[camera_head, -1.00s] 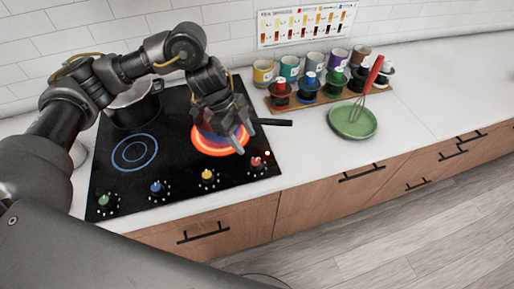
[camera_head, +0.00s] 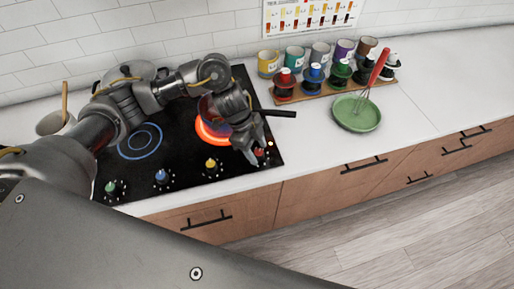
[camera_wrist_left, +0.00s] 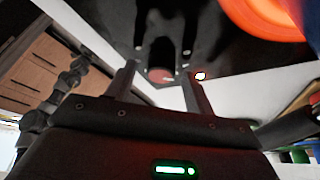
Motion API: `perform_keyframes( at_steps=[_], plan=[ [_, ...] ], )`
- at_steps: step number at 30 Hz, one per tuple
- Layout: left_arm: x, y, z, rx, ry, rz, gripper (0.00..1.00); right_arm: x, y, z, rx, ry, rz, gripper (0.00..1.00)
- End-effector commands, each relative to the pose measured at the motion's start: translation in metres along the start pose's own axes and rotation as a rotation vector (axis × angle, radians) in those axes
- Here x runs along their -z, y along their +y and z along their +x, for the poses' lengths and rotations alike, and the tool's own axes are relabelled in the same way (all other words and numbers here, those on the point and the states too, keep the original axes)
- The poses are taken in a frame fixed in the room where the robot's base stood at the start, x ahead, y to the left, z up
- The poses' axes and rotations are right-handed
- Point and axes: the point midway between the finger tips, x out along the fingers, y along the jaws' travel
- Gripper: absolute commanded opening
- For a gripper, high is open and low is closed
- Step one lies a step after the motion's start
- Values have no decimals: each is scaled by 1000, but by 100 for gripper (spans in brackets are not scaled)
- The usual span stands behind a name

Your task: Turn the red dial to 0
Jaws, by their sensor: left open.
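The red dial (camera_head: 259,153) is at the front right corner of the black cooktop (camera_head: 187,150). In the left wrist view the red dial (camera_wrist_left: 160,75) shows between the fingertips, a little beyond them. My left gripper (camera_head: 252,155) is open, pointing down at the dial with a finger on either side; I cannot tell whether it touches it. The left gripper also shows in the left wrist view (camera_wrist_left: 158,80). The burner behind it glows orange (camera_head: 212,130), with a pan partly hidden by my gripper. My right gripper is not in view.
Blue (camera_head: 161,176), yellow (camera_head: 211,164) and green (camera_head: 110,187) dials line the cooktop's front edge. The pan handle (camera_head: 281,113) sticks out right, close to my gripper. A green plate with a whisk (camera_head: 356,113) and a rack of cups stand right. The counter between is clear.

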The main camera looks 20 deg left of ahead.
Motion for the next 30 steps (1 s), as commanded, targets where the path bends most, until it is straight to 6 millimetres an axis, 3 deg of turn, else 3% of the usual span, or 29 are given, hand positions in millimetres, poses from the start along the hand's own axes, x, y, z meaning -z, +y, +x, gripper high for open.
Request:
perform_keyframes(
  at_steps=[10,20,30],
  plan=[
    [0,0,4,1,0,-1,53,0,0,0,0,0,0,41],
    [0,0,4,1,0,-1,10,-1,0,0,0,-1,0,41],
    [1,1,0,21,0,-52,9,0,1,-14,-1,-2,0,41]
  ],
)
